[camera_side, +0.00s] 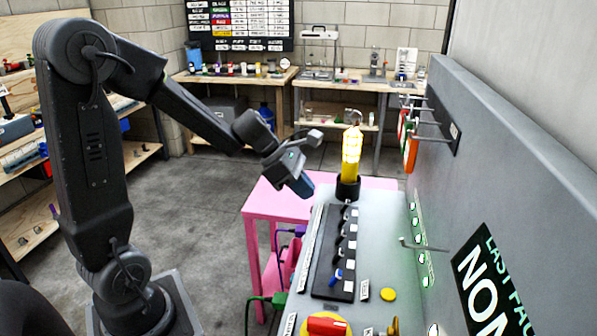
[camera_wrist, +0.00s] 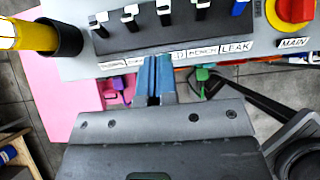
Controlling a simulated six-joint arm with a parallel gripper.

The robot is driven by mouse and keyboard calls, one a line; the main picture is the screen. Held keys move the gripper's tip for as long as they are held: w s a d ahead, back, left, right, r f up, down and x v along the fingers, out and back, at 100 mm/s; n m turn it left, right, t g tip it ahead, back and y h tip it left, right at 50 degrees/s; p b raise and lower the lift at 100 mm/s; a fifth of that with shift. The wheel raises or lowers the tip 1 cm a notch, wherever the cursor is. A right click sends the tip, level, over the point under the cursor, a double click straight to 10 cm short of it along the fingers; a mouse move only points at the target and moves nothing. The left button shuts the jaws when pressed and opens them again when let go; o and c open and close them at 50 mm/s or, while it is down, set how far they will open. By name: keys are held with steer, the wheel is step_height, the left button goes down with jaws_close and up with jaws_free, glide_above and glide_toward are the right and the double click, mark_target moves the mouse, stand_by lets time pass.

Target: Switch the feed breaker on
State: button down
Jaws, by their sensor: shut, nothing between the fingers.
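A black breaker strip (camera_side: 321,278) lies on the grey panel, with a row of several switches. It also crosses the top of the wrist view (camera_wrist: 150,40). Most switches there have light grey tips, such as the middle switch (camera_wrist: 163,11); the rightmost switch (camera_wrist: 239,7) is blue. Labels reading BENCH and LEAK are legible; the two leftmost are too small to read. My fingers partly cover the label between, so I cannot tell which switch is feed. My gripper (camera_side: 304,187) is shut and empty, its blue fingertips (camera_wrist: 155,57) at the strip's near edge, apart from the switches.
A yellow lamp (camera_side: 351,155) in a black holder stands at the panel's far end. A red rotary knob (camera_wrist: 294,9) marked MAIN sits beyond the blue switch. A pink table (camera_side: 262,205) stands beside the panel. A grey wall (camera_side: 500,150) with protruding rods rises on the right.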

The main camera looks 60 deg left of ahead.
steer(key=shift+s+a+r, duration=0.2)
steer(key=shift+r, duration=0.5)
steer(key=shift+s+a+r, duration=0.15)
steer(key=shift+s+r, duration=0.05)
steer(key=shift+r, duration=0.55)
steer(key=shift+s+a+r, duration=0.2)
steer(key=shift+r, duration=0.5)
steer(key=s+d+r+m+y, duration=0.1)
steer(key=s+d+m, duration=0.3)
steer(key=s+m, duration=0.4)
steer(key=s+d+r+m+y, duration=0.1)
steer(key=s+d+m+y, duration=0.3)
steer(key=m, duration=1.5)
steer(key=shift+s+d+r+y, duration=0.3)
steer(key=shift+s+r, duration=0.1)
steer(key=shift+s, duration=1.85)
